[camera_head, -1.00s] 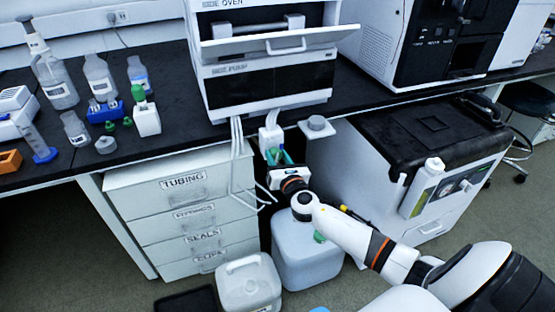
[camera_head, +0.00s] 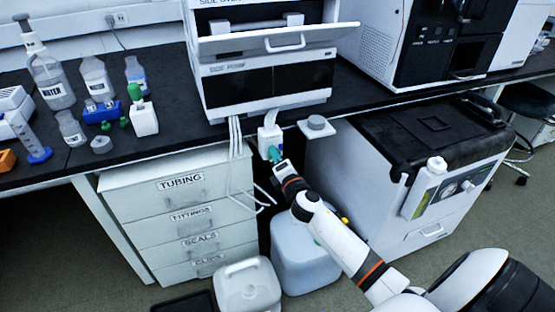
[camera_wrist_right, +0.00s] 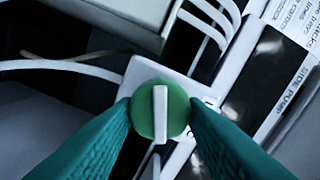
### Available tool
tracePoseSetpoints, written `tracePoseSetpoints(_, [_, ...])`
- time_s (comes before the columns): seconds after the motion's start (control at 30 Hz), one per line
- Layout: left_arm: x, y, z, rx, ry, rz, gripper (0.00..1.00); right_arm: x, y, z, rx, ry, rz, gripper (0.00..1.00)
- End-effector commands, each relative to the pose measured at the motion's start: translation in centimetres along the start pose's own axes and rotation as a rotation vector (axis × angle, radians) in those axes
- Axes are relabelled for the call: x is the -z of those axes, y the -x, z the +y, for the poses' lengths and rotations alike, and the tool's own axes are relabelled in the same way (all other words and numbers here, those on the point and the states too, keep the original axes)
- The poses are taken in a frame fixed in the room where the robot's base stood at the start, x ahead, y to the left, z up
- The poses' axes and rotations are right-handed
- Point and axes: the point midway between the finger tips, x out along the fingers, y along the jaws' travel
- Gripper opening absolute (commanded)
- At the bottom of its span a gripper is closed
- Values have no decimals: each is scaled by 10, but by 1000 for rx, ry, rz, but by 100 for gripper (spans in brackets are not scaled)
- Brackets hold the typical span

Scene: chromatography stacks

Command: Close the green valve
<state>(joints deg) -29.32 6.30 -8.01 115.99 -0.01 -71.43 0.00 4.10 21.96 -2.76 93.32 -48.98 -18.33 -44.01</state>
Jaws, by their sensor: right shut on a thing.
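The green valve (camera_wrist_right: 172,118) is a round green knob with a white bar across its face, on a white block (camera_head: 267,135) below the oven stack at the bench's front edge. In the right wrist view the bar stands upright in the picture. My right gripper (camera_wrist_right: 160,108) has its teal fingers on either side of the knob and is shut on it. In the head view the right gripper (camera_head: 274,155) reaches up to the block, and its fingers mostly hide the knob. My left gripper is not in view.
White tubes (camera_head: 235,150) hang just left of the valve. A small shelf with a grey cap (camera_head: 316,123) juts out to the right. Below stand a drawer cabinet (camera_head: 180,215), a large canister (camera_head: 305,260) and a white jug (camera_head: 248,285). A black-topped unit (camera_head: 400,190) stands right.

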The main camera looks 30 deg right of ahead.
Motion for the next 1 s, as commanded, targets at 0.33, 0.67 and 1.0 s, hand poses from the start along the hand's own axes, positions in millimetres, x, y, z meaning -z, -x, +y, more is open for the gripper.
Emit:
tracePoseSetpoints(0.33, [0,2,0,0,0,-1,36,-1,0,2,-2,-277,0,15])
tracePoseSetpoints(0.67, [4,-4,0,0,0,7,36,-1,0,3,-2,-411,0,15])
tracePoseSetpoints(1.0, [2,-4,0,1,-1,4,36,-1,0,3,-3,-442,0,15])
